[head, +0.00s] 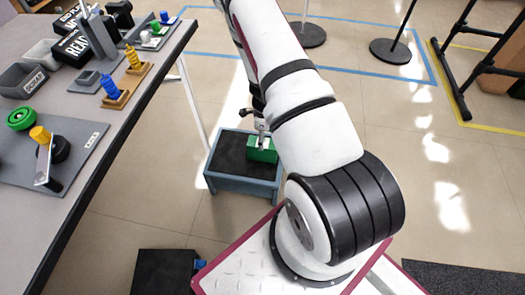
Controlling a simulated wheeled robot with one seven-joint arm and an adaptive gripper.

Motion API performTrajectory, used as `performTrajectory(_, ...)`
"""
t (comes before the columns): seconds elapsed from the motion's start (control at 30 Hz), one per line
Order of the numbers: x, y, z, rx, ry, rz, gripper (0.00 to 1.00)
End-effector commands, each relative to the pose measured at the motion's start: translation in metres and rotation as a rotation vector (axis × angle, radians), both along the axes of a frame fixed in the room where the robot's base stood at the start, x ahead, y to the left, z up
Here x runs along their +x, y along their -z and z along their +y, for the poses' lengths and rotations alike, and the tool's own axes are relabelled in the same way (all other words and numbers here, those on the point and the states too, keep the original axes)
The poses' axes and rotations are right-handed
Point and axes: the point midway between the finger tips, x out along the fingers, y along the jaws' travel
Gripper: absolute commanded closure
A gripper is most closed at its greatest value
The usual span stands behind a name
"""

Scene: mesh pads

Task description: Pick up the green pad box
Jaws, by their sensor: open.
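The green pad box (268,155) is a small green box with a white patch on its visible face. It sits toward the right side of a low grey-blue stand (228,183) with a dark top, on the floor in the middle of the head view. My gripper (262,141) is at the upper edge of the box, pointing down. It is small here and partly hidden by my white arm, so I cannot tell if its fingers touch the box. My arm also hides the right side of the box.
A long table (115,135) on the left carries black boxes, grey bins, yellow and blue pieces on wooden bases, and a green round part (21,118). A dark box (165,272) stands on the floor at the lower left. Black post bases (391,52) stand beyond my arm.

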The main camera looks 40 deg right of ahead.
Motion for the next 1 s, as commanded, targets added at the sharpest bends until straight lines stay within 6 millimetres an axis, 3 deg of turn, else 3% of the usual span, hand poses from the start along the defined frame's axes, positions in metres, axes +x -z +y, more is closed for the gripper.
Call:
performTrajectory(0.23, 0.0, 0.038, 0.003, 0.002, 0.0, 0.001, 0.3)
performTrajectory(0.5, 0.0, 0.042, 0.003, 0.001, -0.001, 0.001, 0.3)
performTrajectory(0.57, 0.0, 0.042, 0.003, 0.001, -0.001, 0.001, 0.39)
performTrajectory(0.8, 0.0, 0.041, 0.003, 0.001, -0.001, 0.001, 0.92)
performTrajectory(1.0, 0.0, 0.041, 0.003, 0.001, -0.001, 0.001, 0.93)
